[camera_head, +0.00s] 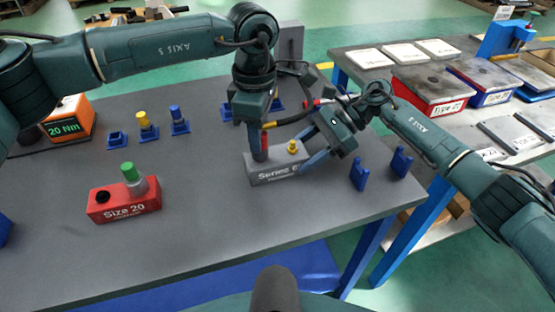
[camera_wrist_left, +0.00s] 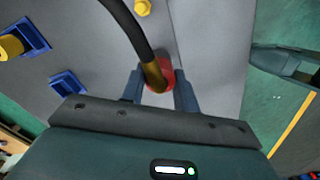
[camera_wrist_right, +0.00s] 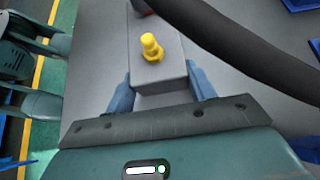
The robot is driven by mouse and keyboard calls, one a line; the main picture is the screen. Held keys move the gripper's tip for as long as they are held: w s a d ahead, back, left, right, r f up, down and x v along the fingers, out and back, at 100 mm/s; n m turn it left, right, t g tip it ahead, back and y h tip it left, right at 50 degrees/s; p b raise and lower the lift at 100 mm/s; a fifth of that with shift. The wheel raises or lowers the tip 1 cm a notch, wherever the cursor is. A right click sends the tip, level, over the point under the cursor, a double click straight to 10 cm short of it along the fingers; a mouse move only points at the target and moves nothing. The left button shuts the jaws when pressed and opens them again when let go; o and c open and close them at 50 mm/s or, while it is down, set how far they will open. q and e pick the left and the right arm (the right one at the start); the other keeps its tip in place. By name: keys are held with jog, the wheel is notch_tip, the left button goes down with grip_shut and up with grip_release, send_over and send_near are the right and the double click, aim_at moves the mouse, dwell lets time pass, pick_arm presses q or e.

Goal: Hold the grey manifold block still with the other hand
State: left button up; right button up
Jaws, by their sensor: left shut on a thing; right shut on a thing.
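The grey manifold block (camera_head: 276,173), marked "Series" on its front, sits on the dark table with a yellow fitting (camera_head: 292,147) on top. My right gripper (camera_head: 309,149) is shut on its right end; the right wrist view shows one finger on each side of the block (camera_wrist_right: 160,72). My left gripper (camera_head: 259,152) points down over the block's left part and is shut on a red hose coupling (camera_wrist_left: 163,76) with a brass end and black hose. The coupling's lower end is hidden, so I cannot tell whether it is seated in the block.
A red "Size 20" block (camera_head: 125,208) with a green-topped plug stands at left. Behind it are blue holders (camera_head: 180,127) and an orange "20 Nm" device (camera_head: 70,120). Blue stands (camera_head: 359,174) are right of the grey block. The front table area is clear.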

pick_arm(q)
jog(key=shift+r, duration=0.3)
jog(key=shift+r, duration=2.25)
pick_arm(e)
jog(key=o, duration=1.3)
jog(key=shift+c, duration=0.2)
jog(key=shift+r, duration=0.1)
jog(key=v, duration=1.1)
jog(key=shift+w+d+r, duration=0.1)
jog(key=shift+d+r, duration=0.1)
jog(key=shift+d, duration=0.1)
pick_arm(q)
jog(key=shift+r, duration=0.3)
jog(key=shift+r+p, duration=1.35)
jog(key=shift+r, duration=0.35)
pick_arm(e)
jog(key=shift+d+r, duration=0.1)
jog(key=shift+r, duration=1.25)
